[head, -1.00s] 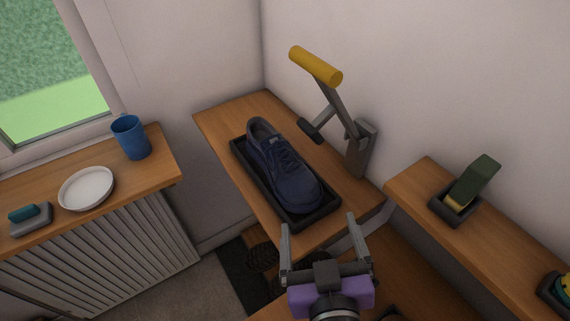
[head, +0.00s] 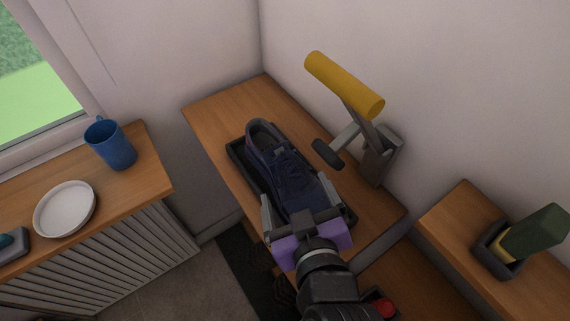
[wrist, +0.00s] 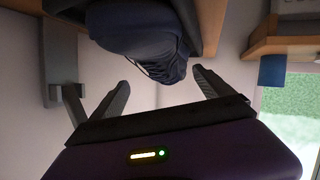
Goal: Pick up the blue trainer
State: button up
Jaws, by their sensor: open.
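The blue trainer (head: 284,172) sits in a shallow black tray (head: 238,158) on the wooden bench, its toe toward me. It also shows large in the wrist view (wrist: 145,42), at the top of the picture. My gripper (head: 298,203) is at the toe end of the trainer, with its fingers spread on either side of the toe in the head view. In the wrist view the open fingers point toward the trainer, and nothing is between their tips.
A yellow-handled lever (head: 345,84) stands on the bench right of the trainer. A green-topped item (head: 535,233) sits in a holder on the right shelf. A blue mug (head: 111,146) and white dish (head: 65,209) rest on the left ledge. The bench's far end (head: 232,106) is clear.

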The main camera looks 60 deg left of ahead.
aim_at(289, 173)
jog(key=shift+p+x, duration=0.9)
jog(key=shift+x, duration=2.6)
jog(key=shift+r, duration=0.1)
jog(key=c, duration=1.9)
jog(key=shift+c, duration=0.2)
jog(key=shift+r, duration=0.1)
jog(key=shift+r, duration=0.6)
notch_tip(289, 173, up, 2)
jog(key=shift+b, duration=0.5)
jog(key=s+d, duration=0.1)
jog(key=d, duration=0.4)
jog(key=s+d+b, duration=0.1)
jog(key=s+d, duration=0.1)
jog(key=d, duration=0.4)
jog(key=s+d+b, duration=0.1)
jog(key=s+d, duration=0.1)
jog(key=d, duration=0.4)
jog(key=shift+s+d+r, duration=0.1)
jog(key=shift+s, duration=0.05)
